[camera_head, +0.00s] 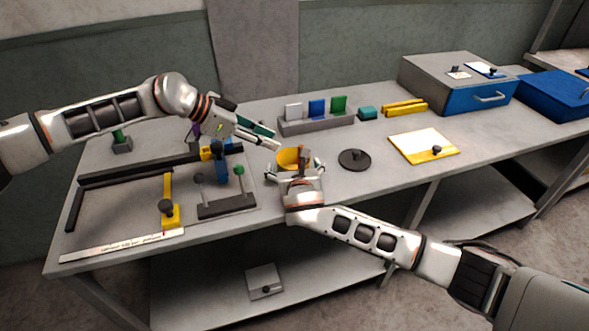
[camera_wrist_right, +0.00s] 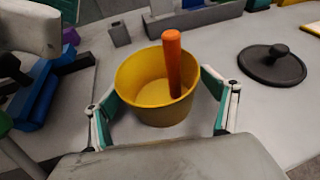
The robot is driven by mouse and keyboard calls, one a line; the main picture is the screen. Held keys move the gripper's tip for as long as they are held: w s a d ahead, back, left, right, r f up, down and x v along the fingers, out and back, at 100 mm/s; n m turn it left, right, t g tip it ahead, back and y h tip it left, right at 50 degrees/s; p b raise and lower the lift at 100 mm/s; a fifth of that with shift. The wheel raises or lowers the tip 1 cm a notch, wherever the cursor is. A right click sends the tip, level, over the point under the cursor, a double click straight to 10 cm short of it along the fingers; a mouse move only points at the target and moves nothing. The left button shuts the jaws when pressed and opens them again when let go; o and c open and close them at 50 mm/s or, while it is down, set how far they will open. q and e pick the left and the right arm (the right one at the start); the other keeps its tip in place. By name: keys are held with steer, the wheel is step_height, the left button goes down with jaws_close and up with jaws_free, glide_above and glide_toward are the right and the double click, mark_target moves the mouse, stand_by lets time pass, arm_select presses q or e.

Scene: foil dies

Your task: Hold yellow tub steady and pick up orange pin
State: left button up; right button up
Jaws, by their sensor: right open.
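The yellow tub (camera_head: 287,157) stands on the grey workbench; in the right wrist view the yellow tub (camera_wrist_right: 145,88) is a round, open bucket. The orange pin (camera_wrist_right: 173,60) stands inside it toward the right, slightly tilted, its top above the rim. The orange pin (camera_head: 303,153) also shows in the head view. My right gripper (camera_head: 299,168) is open at the near side of the tub; in its wrist view the right gripper's fingers (camera_wrist_right: 160,105) are either side of the tub, apparently not touching it. My left gripper (camera_head: 276,139) is open and empty, above and left of the tub.
A dark round lid (camera_head: 354,159) lies right of the tub. A grey rack (camera_head: 315,123) with white, blue and green plates stands behind. A small dark stand (camera_head: 227,206) with knobbed posts is at the left. The bench's front edge is close to the tub.

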steer(key=shift+w, duration=0.1)
steer(key=c, duration=1.2)
steer(key=shift+c, duration=0.2)
arm_select(q)
steer(key=shift+o, duration=0.6)
